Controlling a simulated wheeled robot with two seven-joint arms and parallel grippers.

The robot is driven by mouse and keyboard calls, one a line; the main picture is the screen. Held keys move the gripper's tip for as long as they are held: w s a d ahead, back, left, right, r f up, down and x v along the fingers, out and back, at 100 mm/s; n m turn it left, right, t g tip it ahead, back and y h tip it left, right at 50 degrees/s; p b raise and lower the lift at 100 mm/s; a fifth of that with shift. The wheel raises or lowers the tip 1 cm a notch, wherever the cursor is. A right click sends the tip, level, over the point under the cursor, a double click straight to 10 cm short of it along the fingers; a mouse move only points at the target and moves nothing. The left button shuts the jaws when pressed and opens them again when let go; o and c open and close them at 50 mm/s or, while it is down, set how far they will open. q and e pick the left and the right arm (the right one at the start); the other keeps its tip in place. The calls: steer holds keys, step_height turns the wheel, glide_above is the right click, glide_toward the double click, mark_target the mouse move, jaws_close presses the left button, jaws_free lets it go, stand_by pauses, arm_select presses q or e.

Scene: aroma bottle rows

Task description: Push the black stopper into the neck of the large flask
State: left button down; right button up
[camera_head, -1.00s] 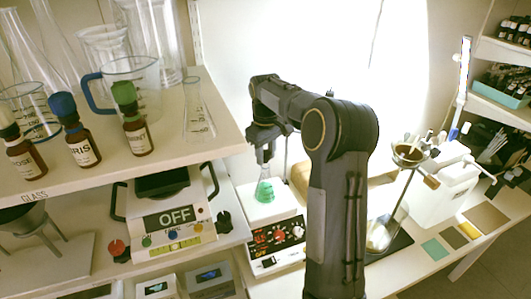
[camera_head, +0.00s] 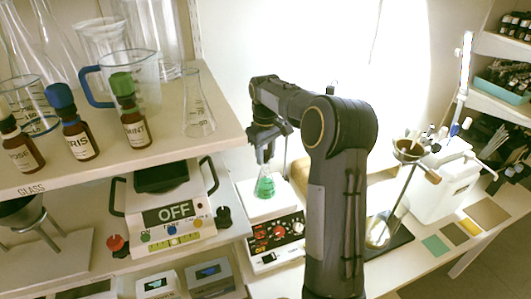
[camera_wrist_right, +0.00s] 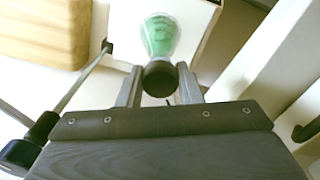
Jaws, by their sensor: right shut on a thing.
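The large flask (camera_head: 265,187) holds green liquid and stands upright on the white plate of a stirrer with black controls. My right gripper (camera_head: 264,158) points down right over its neck. In the wrist view the right gripper (camera_wrist_right: 160,84) is shut on the round black stopper (camera_wrist_right: 160,78), which lies between its two fingers. The flask's green body (camera_wrist_right: 159,35) shows just beyond the stopper, in line with it. The stopper and fingers hide the neck, so I cannot tell how far the stopper sits in it. My left gripper is out of view.
The stirrer (camera_head: 275,240) stands between the shelf (camera_head: 120,160) with bottles and glassware on the left and a funnel stand (camera_head: 402,195) on the right. A wooden block (camera_wrist_right: 45,30) lies beside the stirrer. A white jug (camera_head: 440,188) stands farther right.

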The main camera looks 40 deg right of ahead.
steer(key=shift+f, duration=0.2)
steer(key=shift+f, duration=0.35)
steer(key=o, duration=0.9)
steer(key=shift+r, duration=0.1)
step_height(320, 180, up, 7)
steer(key=p, duration=0.6)
stand_by(0.4)
